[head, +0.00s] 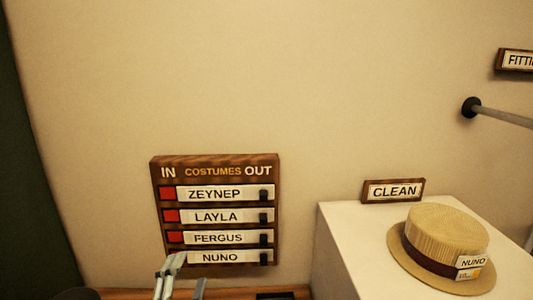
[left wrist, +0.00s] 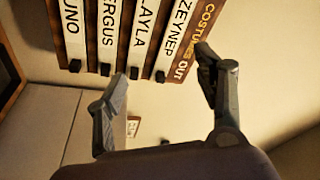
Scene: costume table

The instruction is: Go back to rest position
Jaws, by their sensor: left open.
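A wooden IN/OUT costumes board (head: 215,164) is on the wall, with rows for Zeynep, Layla, Fergus and Nuno. Red patches show at the left of the top three rows, and a dark tab is at the right of each row. My left gripper (head: 184,276) is open and empty in front of the board's lower left corner, partly covering the left end of the Nuno row. In the left wrist view, the open fingers (left wrist: 163,80) show with the board (left wrist: 197,45) beyond them. Whether they touch it I cannot tell. My right gripper is not in view.
A straw hat (head: 440,235) with a dark band and a Nuno tag lies on a white box (head: 340,230) at the right. A CLEAN sign (head: 393,190) stands at its back. A rail (head: 500,116) sticks out at the right edge. The wall above the board is clear.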

